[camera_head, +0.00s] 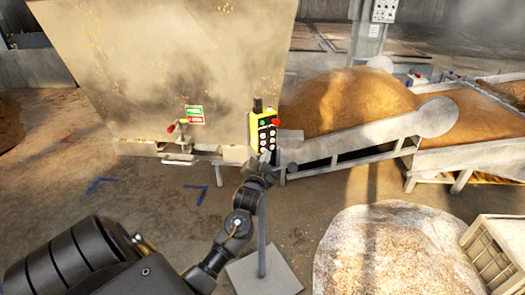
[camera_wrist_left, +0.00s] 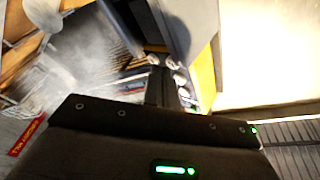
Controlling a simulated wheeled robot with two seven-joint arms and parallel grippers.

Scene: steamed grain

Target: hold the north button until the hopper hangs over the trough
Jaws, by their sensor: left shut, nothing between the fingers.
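The yellow control box (camera_head: 264,134) stands on a thin post in the middle of the head view, with several buttons and a red knob. Which one is the north button cannot be read. My left gripper (camera_head: 264,161) is shut and empty at the box's lower edge. In the left wrist view its fingertips (camera_wrist_left: 160,82) are close to the pale round buttons (camera_wrist_left: 180,77); contact cannot be told. The large beige hopper (camera_head: 165,65) fills the upper left, behind the box. A sloping metal trough (camera_head: 370,133) heaped with brown grain lies to its right. My right gripper is out of view.
A pale sheet with grain (camera_head: 385,255) lies on the floor at lower right, beside a cream crate (camera_head: 495,250). The post stands on a square base plate (camera_head: 262,272). Blue marks (camera_head: 197,192) show on open floor at left. Steam hangs at the top.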

